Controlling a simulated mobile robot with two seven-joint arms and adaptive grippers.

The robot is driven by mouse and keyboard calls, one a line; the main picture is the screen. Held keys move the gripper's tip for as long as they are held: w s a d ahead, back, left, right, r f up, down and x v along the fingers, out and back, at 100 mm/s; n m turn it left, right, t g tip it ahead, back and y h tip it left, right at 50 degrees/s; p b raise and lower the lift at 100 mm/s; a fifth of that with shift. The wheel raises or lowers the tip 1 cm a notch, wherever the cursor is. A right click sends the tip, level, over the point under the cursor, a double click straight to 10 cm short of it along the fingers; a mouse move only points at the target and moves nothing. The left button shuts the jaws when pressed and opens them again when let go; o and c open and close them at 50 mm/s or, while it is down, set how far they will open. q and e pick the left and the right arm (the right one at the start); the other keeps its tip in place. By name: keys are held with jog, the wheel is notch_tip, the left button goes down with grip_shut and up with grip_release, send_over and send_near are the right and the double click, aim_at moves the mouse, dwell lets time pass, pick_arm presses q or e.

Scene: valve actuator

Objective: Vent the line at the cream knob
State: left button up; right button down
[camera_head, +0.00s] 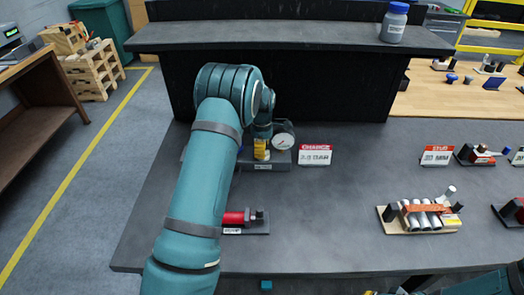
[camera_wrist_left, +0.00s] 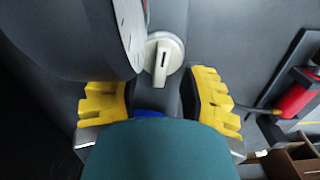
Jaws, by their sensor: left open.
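The cream knob (camera_wrist_left: 163,56) shows in the left wrist view, beside a large round gauge (camera_wrist_left: 130,28) seen nearly edge-on. My left gripper (camera_wrist_left: 162,95) is open, with one yellow finger on each side below the knob; I cannot tell whether either touches it. In the head view my left gripper (camera_head: 262,151) reaches down just left of the white-faced gauge (camera_head: 283,141), over a grey base (camera_head: 281,165). The knob is hidden there. A patch of blue shows between the fingers in the wrist view.
A red-and-white sign reading CHARGE (camera_head: 315,154) stands right of the gauge. A red part on a grey base (camera_head: 247,220) lies nearer, partly behind my left arm. A shelf (camera_head: 290,36) overhangs the back, with a blue-capped jar (camera_head: 393,22). A tube rack (camera_head: 420,216) stands right; the middle bench is clear.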

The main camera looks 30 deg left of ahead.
pick_arm(q)
jog(key=shift+f, duration=0.55)
grip_shut()
